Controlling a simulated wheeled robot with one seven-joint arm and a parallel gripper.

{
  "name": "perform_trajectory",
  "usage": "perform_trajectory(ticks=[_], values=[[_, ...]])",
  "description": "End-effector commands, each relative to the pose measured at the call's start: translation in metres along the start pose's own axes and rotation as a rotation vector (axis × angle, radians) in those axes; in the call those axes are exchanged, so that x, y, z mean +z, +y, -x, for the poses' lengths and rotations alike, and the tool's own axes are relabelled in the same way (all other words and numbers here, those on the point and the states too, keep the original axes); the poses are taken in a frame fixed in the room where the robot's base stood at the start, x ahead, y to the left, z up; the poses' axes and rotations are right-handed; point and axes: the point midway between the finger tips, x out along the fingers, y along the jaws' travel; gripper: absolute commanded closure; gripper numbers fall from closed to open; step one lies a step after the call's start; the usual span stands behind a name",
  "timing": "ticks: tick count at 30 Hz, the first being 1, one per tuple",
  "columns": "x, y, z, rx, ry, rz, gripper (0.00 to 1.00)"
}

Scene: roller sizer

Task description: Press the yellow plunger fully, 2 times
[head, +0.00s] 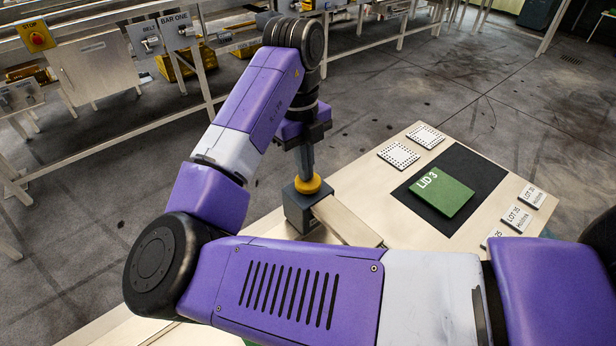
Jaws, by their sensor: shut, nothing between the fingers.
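The yellow plunger (308,184) is a round knob on top of a dark grey block (297,208) on the pale table. My gripper (305,172) points straight down over it, with its shut fingertips at the top of the knob. The fingers look to be touching the plunger, but I cannot tell how far it is pressed. Nothing is held. My arm hides part of the table in front of the block.
A green plate marked LID 3 (441,193) lies on a black mat (473,164) to the right. Two white dotted plates (398,156) lie behind it, and several white LOT cards (516,216) at the right. A pale bar (347,222) runs from the block. Railings with control panels (95,70) stand behind.

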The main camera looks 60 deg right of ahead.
Motion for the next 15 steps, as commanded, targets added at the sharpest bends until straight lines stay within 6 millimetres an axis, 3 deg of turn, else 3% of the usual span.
perform_trajectory(ticks=[1,8,15], values=[[0.001,0.000,-0.011,0.000,0.002,0.001,1.00],[0.003,0.000,-0.005,0.001,0.001,0.001,1.00],[0.028,0.000,0.006,0.001,0.001,0.002,1.00]])
